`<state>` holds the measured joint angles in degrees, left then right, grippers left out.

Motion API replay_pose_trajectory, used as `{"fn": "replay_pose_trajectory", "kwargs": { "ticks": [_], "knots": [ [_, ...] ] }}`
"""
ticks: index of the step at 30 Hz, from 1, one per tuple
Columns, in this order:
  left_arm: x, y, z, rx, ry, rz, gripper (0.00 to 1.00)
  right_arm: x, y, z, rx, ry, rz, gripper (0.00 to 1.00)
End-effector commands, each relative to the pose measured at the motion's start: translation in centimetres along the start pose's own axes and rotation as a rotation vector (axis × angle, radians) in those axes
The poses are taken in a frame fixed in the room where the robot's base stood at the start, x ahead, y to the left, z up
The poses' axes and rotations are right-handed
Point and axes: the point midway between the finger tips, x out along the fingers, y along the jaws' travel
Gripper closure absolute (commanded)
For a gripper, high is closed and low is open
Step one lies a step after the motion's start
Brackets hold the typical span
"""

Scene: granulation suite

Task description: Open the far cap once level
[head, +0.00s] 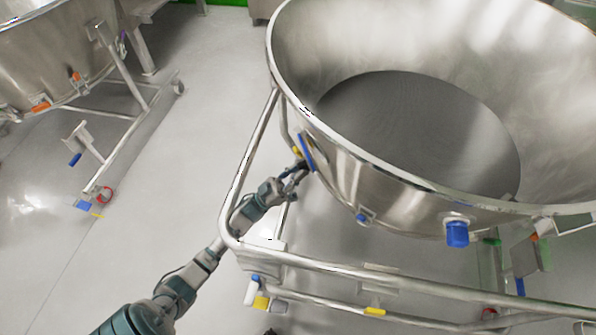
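A large steel bowl (390,185) hangs in a wheeled tubular frame (400,282) and holds a flat grey surface inside. Contact and finger opening are too small to make out. Another blue cap (457,234) shows on the bowl's front wall, with a smaller blue fitting (362,218) left of it. My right gripper is out of view.
The frame's rail runs around the bowl, close to my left forearm. A second steel vessel (55,55) on its own wheeled frame stands at the upper left. Grey floor (185,150) lies clear between the two.

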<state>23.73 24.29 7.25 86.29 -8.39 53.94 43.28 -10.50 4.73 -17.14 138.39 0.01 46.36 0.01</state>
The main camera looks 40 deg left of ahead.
Motion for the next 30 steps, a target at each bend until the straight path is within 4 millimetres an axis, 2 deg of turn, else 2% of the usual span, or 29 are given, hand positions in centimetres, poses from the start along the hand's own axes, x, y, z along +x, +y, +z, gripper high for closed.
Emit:
{"fn": "replay_pose_trajectory", "kwargs": {
  "ticks": [6,13,20,21,23,30],
  "knots": [
    [-0.3,0.0,-0.1,0.000,-0.002,0.002,1.00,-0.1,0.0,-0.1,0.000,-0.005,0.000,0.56],
    [-2.4,-1.6,-1.4,0.003,-0.003,-0.002,1.00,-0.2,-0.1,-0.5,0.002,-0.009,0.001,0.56],
    [-2.5,-1.8,-1.4,0.004,0.001,-0.006,1.00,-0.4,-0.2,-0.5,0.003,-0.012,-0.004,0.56],
    [-2.5,-1.9,-1.4,0.005,0.001,-0.007,0.73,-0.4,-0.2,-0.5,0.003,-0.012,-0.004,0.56],
    [-2.5,-1.9,-1.4,0.004,0.001,-0.007,0.58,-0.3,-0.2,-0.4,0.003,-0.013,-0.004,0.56],
    [-2.4,-1.6,-1.3,0.002,-0.001,-0.002,0.56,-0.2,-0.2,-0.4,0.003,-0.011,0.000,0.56]
  ]
}}
